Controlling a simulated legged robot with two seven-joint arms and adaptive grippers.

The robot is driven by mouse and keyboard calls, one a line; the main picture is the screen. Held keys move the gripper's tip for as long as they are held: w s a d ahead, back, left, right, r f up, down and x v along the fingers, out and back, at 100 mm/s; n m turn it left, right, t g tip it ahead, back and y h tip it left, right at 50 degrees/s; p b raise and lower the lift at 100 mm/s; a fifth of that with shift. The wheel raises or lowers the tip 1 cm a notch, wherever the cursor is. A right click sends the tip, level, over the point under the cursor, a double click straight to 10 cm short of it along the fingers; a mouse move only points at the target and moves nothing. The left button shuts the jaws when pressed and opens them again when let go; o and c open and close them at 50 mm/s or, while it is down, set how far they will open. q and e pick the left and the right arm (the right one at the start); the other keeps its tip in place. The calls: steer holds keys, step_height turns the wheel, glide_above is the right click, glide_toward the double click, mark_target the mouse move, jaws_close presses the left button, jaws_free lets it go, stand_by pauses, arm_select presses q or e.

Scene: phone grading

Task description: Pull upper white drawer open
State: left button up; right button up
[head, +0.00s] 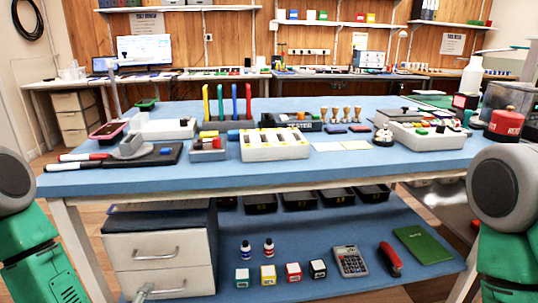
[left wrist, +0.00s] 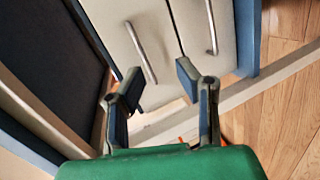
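A white drawer unit stands under the left end of the blue table. Its upper white drawer (head: 132,252) has a metal bar handle (head: 155,253), and the drawer looks closed. In the left wrist view, turned sideways, the upper drawer (left wrist: 115,22) and its handle (left wrist: 141,52) lie ahead of my gripper. The lower drawer (head: 150,282) is below, also closed; its handle (left wrist: 211,28) shows in the wrist view. My left gripper (left wrist: 158,82) is open and empty, its fingertips near the end of the upper handle. Whether they touch it is unclear. My right gripper is out of view.
The blue tabletop (head: 85,178) overhangs the drawers and holds trays, tools and stamps. A lower blue shelf (head: 235,225) right of the drawers carries bottles, small boxes, a calculator (head: 350,261), a red stapler (head: 390,259) and a green book (head: 422,245). A table leg (head: 80,245) stands left of the drawers.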

arm_select(q)
steer(key=s+d+f+m+g+h, duration=0.2)
steer(key=s+d+f+m+g, duration=0.15)
steer(key=s+m, duration=0.25)
steer(key=s+d+f+m+g+h, duration=0.1)
steer(key=s+d+f+m+g, duration=0.25)
steer(key=s+f+m, duration=0.2)
steer(key=s+a+f+m+g, duration=0.15)
steer(key=s+m+g, duration=0.5)
steer(key=s, duration=0.65)
step_height(320, 180, up, 16)
steer(key=s+a+m+p, duration=0.1)
steer(key=s+p, duration=0.1)
steer(key=p, duration=1.3)
steer(key=shift+s+f+y, duration=0.15)
steer(key=shift+y, duration=0.25)
steer(key=shift+r+p, duration=0.35)
steer(key=shift+r, duration=0.05)
steer(key=shift+c, duration=0.4)
steer(key=shift+r, duration=0.1)
jaws_close()
